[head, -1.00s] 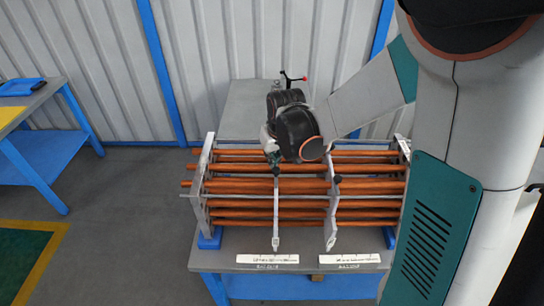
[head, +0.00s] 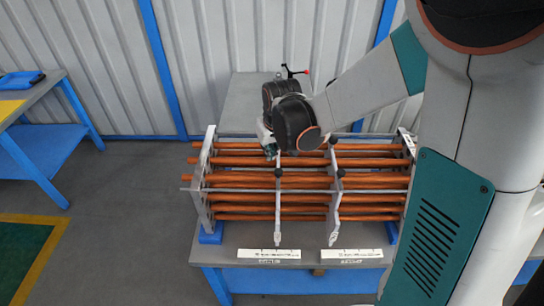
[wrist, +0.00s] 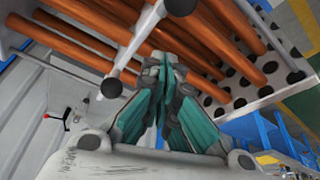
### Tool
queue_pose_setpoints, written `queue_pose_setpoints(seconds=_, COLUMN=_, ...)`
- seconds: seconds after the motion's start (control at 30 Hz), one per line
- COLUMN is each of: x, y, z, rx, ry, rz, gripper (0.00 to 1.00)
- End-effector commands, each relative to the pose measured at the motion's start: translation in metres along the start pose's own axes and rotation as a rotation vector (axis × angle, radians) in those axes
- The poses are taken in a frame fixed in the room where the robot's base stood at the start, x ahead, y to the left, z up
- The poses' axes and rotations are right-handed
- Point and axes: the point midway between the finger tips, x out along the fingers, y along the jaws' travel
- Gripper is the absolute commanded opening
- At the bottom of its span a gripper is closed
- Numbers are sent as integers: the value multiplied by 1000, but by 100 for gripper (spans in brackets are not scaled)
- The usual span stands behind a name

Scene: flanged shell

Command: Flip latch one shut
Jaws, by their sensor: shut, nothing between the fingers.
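The orange-tube bundle in a grey frame (head: 208,190) stands on the bench. Two light upright bars cross its front, a left one (head: 277,215) and a right one (head: 335,215), each with a black knob near tube height. I cannot tell from the pictures which is latch one. My gripper (head: 270,153) is at the top of the bundle, just left of the left bar's upper end, partly hidden by my wrist. In the wrist view my gripper (wrist: 163,62) has its fingers together and empty, below a light rod (wrist: 135,48) ending in a black knob (wrist: 111,88).
A perforated end plate (wrist: 250,95) is to the right in the wrist view. Two white label strips (head: 268,254) lie along the bench front, their text unreadable. A red-tipped lever (head: 292,72) stands behind. Another bench (head: 45,95) is at far left.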

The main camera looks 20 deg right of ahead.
Motion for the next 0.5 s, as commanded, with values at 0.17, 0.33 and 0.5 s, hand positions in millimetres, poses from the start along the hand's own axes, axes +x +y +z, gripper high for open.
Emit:
queue_pose_setpoints(seconds=0.17, x=-31, y=0, z=-1, rx=0, ry=0, rz=0, gripper=0)
queue_pose_setpoints(seconds=0.33, x=-62, y=0, z=-1, rx=0, ry=1, rz=0, gripper=0)
queue_pose_setpoints(seconds=0.5, x=-86, y=0, z=0, rx=0, ry=1, rz=0, gripper=0)
